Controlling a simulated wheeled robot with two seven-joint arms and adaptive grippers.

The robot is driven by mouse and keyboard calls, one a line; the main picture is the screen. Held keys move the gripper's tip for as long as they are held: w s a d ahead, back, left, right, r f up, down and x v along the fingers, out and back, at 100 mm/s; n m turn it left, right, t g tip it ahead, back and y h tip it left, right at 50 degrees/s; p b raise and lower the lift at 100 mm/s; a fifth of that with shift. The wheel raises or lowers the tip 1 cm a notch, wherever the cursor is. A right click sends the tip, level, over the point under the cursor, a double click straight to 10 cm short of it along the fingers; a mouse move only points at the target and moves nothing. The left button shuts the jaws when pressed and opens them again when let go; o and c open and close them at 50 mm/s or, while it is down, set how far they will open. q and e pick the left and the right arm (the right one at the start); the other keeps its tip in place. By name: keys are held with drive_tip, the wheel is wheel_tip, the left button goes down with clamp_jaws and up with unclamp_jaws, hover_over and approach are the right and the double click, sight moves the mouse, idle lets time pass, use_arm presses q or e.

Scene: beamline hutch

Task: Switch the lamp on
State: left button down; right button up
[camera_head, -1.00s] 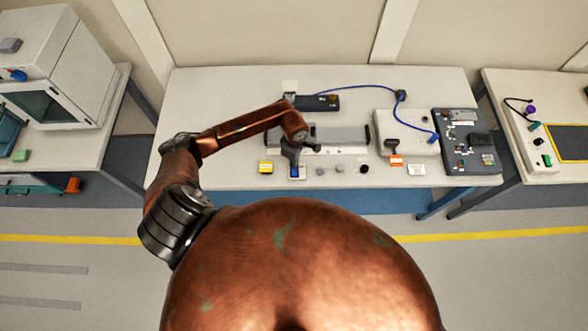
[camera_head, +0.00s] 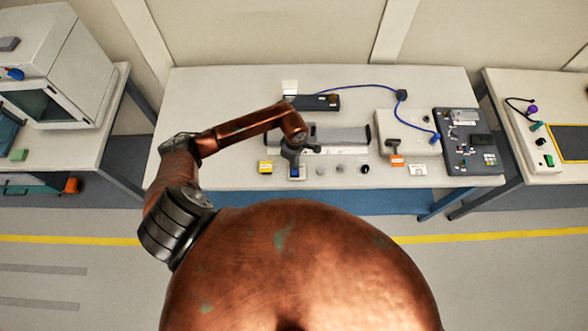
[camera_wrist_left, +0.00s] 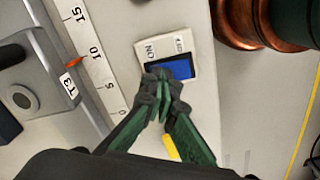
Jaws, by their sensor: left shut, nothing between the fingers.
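A small white switch plate with a blue rocker (camera_head: 295,173) lies near the front edge of the bench, left of centre. In the left wrist view the blue rocker (camera_wrist_left: 181,68) sits in a white frame with the marking ON beside it. My left gripper (camera_head: 293,162) points down at the switch. In the left wrist view its closed fingertips (camera_wrist_left: 162,84) are empty and overlap the edge of the rocker; I cannot tell whether they touch it. I cannot tell which thing is the lamp. My right gripper is not in view.
A yellow block (camera_head: 265,167) stands left of the switch, and several small knobs, including a black one (camera_head: 365,169), lie to its right. A ruled rail (camera_wrist_left: 90,55) runs alongside.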

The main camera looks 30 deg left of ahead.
use_arm(q)
drive_tip(key=shift+r, duration=0.15)
drive_tip(key=shift+r+p, duration=1.9)
drive_tip(key=shift+r, duration=1.5)
drive_tip(key=shift+d, duration=0.1)
